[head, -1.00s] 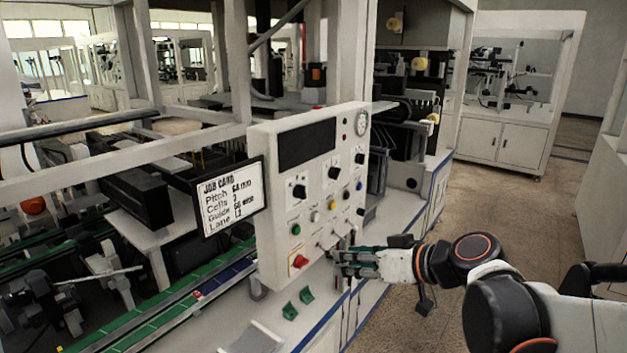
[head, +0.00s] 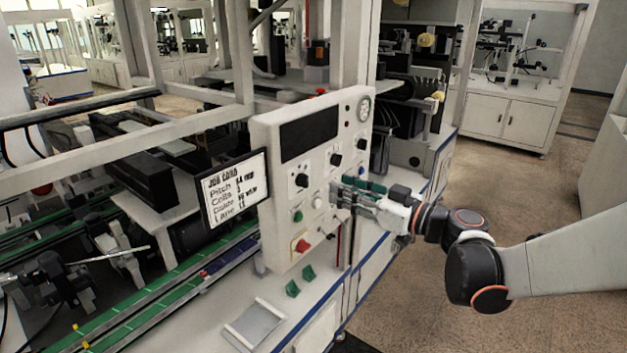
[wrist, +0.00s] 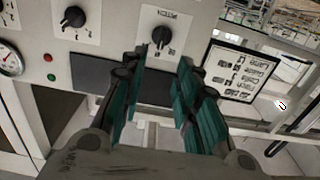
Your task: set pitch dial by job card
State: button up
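The control panel (head: 285,228) stands at mid-picture in the head view. Its left black dial (head: 302,180) matches the dial marked PITCH (wrist: 161,36), which shows upside down in the wrist view. The job card (head: 236,188) hangs left of the panel; its Pitch line is blurred now and looked like 64 mm earlier. The card is also in the wrist view (wrist: 238,72). My gripper (head: 336,192) is in front of the panel's right half. In the wrist view its teal fingers (wrist: 163,60) are open and empty, with the pitch dial beyond their tips, apparently untouched.
Other dials (head: 335,160) and a red knob (head: 302,246) are on the panel. A dark display (head: 309,135) sits above the dials, and a gauge (head: 364,108) is at upper right. Green conveyor strips (head: 150,300) run at left. The floor (head: 480,220) at right is open.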

aim_at(308, 177)
jog(key=b+x, duration=0.1)
jog(key=x, duration=0.8)
jog(key=shift+w+a, duration=0.1)
grip_shut()
